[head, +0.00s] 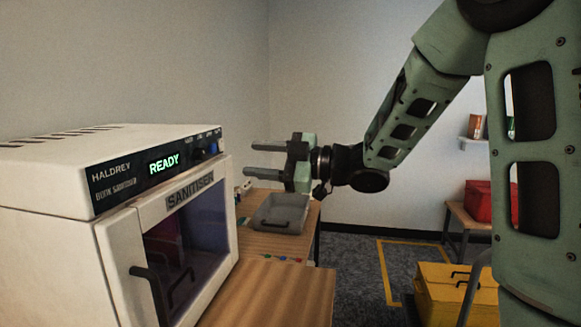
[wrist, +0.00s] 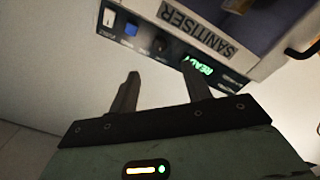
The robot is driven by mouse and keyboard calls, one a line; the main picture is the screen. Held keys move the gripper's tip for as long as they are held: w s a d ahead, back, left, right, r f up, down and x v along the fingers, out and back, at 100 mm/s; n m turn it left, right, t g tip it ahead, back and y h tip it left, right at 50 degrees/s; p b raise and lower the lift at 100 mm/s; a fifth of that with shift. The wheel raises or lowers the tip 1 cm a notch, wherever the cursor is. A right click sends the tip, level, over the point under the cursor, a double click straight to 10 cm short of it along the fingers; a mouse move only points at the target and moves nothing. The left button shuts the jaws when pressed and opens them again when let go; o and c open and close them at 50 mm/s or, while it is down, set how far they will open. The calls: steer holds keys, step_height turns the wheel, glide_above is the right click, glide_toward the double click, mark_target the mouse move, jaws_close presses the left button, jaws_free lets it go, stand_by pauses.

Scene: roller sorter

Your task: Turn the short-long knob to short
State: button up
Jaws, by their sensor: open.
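The sanitiser (head: 60,165) is a white box at the left with a dark control panel (head: 125,180) and a lit green READY display (head: 163,163). At the panel's right end are a dark round knob (head: 199,154) and a blue control (head: 212,148). The wrist view shows the dark knob (wrist: 158,45), the blue control (wrist: 130,29) and a white switch (wrist: 108,17). Labels there are too small to read, so the knob's setting is unclear. My gripper (head: 247,160) is open and empty, right of the panel and apart from it; its fingers (wrist: 160,72) point towards the panel.
The sanitiser's door (head: 165,235) with a dark handle (head: 155,290) looks closed below the panel. A yellow crate (head: 455,295) and a red box (head: 478,200) stand at the right. The air between gripper and panel looks clear.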

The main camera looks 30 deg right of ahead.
steer(key=v, duration=0.6)
steer(key=shift+b, duration=0.35)
steer(key=shift+s, duration=0.1)
